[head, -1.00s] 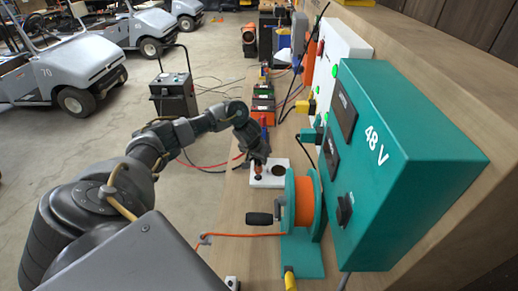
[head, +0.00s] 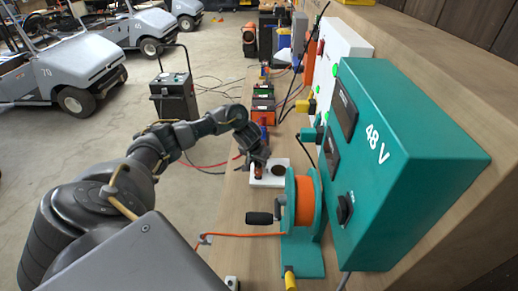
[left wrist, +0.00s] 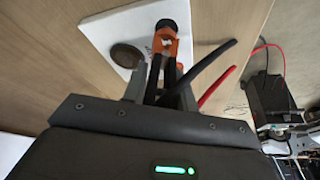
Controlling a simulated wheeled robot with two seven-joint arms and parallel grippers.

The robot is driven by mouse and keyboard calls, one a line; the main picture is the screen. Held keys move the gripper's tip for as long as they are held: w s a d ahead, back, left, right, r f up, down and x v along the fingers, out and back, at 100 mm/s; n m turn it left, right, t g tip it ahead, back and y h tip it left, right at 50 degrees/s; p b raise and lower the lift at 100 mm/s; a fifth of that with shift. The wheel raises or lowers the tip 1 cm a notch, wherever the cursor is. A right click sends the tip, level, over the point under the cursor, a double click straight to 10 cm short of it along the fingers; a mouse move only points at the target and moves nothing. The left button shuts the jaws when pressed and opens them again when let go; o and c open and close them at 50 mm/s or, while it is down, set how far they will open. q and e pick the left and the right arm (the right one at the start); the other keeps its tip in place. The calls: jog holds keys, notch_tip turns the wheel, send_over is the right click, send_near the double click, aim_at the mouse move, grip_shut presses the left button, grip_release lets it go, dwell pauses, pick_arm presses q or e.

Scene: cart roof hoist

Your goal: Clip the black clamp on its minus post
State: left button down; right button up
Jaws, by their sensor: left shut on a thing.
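My left gripper (head: 258,157) reaches down over a small white plate (head: 282,181) on the bench. In the left wrist view it (left wrist: 160,95) is shut on the black handles of the black clamp (left wrist: 170,70). The clamp's orange-copper jaws (left wrist: 163,47) point away from me and lie at a dark round post (left wrist: 165,24) on the plate (left wrist: 95,27). I cannot tell whether the jaws grip the post. A black cable (left wrist: 212,62) runs off from the clamp. A flat dark disc (left wrist: 126,57) sits beside it on the plate. My right gripper is not in view.
A teal 48 V box (head: 420,170) and an orange cable reel (head: 304,202) stand to the right of and nearer than the plate. A black wheeled cart (head: 173,95) stands on the floor. A red cable (left wrist: 218,87) passes beside the clamp.

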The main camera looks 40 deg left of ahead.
pick_arm(q)
jog(key=shift+f, duration=0.9)
jog(key=c, duration=1)
grip_release()
jog(key=v, duration=1)
jog(key=shift+s+r, duration=0.2)
jog(key=shift+r, duration=0.2)
jog(key=shift+w+d, duration=0.1)
